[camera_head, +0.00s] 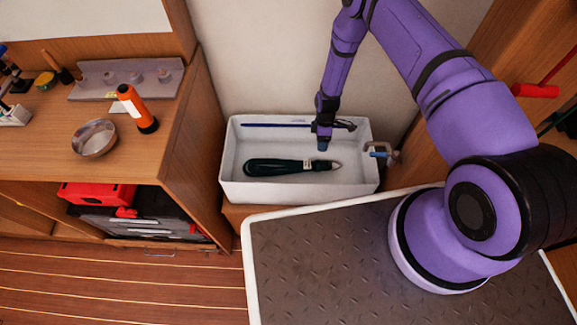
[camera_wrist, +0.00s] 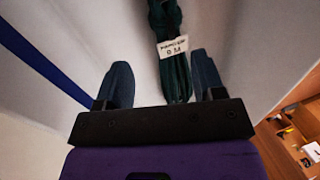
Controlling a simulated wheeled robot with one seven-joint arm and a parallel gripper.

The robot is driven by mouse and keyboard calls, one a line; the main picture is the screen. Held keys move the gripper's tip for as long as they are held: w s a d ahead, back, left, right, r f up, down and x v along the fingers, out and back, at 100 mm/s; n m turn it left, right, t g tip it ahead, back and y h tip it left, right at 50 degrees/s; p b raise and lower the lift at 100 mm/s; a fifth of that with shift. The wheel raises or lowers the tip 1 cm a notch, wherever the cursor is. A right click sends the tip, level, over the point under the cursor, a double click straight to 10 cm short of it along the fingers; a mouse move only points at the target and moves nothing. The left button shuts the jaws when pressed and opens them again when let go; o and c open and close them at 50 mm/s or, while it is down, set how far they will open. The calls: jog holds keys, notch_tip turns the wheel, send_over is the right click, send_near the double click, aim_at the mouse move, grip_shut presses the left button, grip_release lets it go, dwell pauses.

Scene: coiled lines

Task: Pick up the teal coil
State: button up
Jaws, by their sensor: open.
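The teal coil (camera_head: 275,167) is a dark green-teal bundle of line lying lengthwise in a white bin (camera_head: 290,191). A pale tag is wrapped near its right end. In the wrist view the coil (camera_wrist: 161,20) runs between my two fingers, with its printed tag (camera_wrist: 172,46) just beyond the fingertips. My gripper (camera_head: 323,146) points down into the bin over the coil's right end. In the wrist view my gripper (camera_wrist: 160,80) has its fingers apart, one on each side of the coil. I cannot tell how far the fingers are above it.
A blue rod-like thing (camera_head: 275,125) lies along the bin's back; a blue strip (camera_wrist: 35,55) shows in the wrist view. A metal clamp (camera_head: 380,151) sits at the bin's right wall. A wooden counter at left holds an orange flashlight (camera_head: 138,108) and a metal bowl (camera_head: 94,138).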

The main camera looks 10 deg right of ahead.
aim_at(317, 161)
jog(key=x, duration=0.7)
jog(key=shift+s+r, duration=0.1)
jog(key=shift+s, duration=0.25)
jog(key=x, duration=0.2)
jog(key=a+x, duration=0.1)
jog(key=x, duration=0.2)
jog(key=shift+w, duration=0.15)
jog(key=shift+f, duration=0.6)
jog(key=shift+a, duration=0.1)
jog(key=c, duration=0.9)
jog(key=shift+o, duration=0.2)
jog(key=shift+r, duration=0.15)
notch_tip(317, 161, up, 10)
jog(key=shift+f, duration=0.1)
